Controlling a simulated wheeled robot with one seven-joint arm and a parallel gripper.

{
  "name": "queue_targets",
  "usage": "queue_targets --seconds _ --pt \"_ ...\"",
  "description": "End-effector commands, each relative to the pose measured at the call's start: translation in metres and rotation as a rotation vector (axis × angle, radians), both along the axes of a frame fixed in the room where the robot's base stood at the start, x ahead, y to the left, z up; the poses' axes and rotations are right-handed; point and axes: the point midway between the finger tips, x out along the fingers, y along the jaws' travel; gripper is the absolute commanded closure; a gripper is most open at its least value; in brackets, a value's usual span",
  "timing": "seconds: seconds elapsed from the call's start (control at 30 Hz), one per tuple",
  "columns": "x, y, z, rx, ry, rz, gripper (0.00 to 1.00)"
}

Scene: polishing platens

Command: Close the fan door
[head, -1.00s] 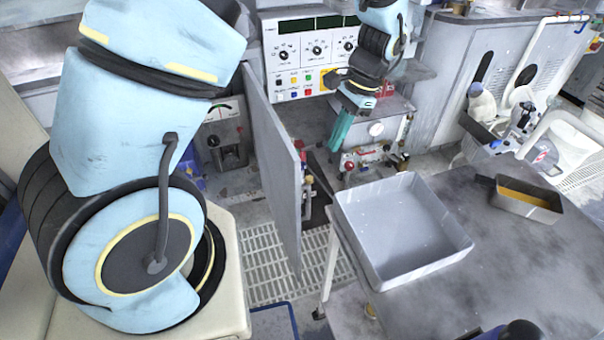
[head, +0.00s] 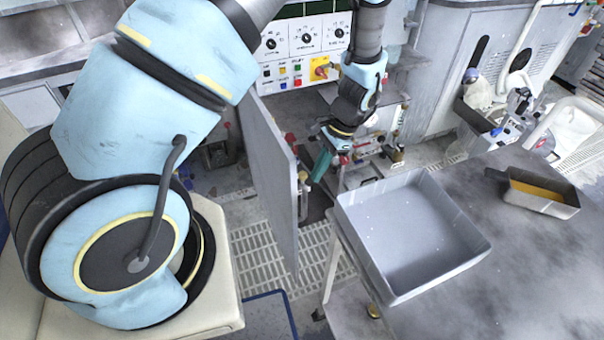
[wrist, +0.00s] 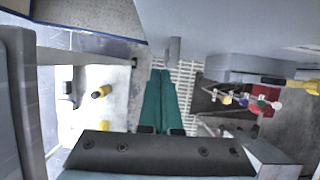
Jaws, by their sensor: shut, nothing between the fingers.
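The fan door, a tall grey panel (head: 268,175), stands swung open in the middle of the head view, seen at a steep angle. My gripper (head: 319,166) has teal fingers and is low, just right of the door's free edge in the head view. Whether it touches the door cannot be told. In the wrist view my gripper (wrist: 160,100) has its two fingers pressed together with nothing between them. A smooth grey-blue surface fills the top of the wrist view; I cannot tell whether it is the door.
A grey tray (head: 418,235) sits on the worktable (head: 540,270) right of the door. A small pan with orange contents (head: 538,194) lies farther right. A control panel (head: 300,50) with dials stands behind. Floor grating (head: 258,262) lies below the door.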

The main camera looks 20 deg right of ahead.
Motion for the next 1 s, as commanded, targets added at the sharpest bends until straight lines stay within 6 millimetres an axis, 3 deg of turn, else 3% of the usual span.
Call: queue_targets --seconds 0.07,0.33,1.0 --pt "-0.001 0.009 -0.008 0.005 0.002 0.002 1.00" --pt "-0.005 0.040 -0.007 0.001 0.001 0.001 1.00" --pt "0.000 0.050 -0.009 0.001 0.000 -0.012 1.00"
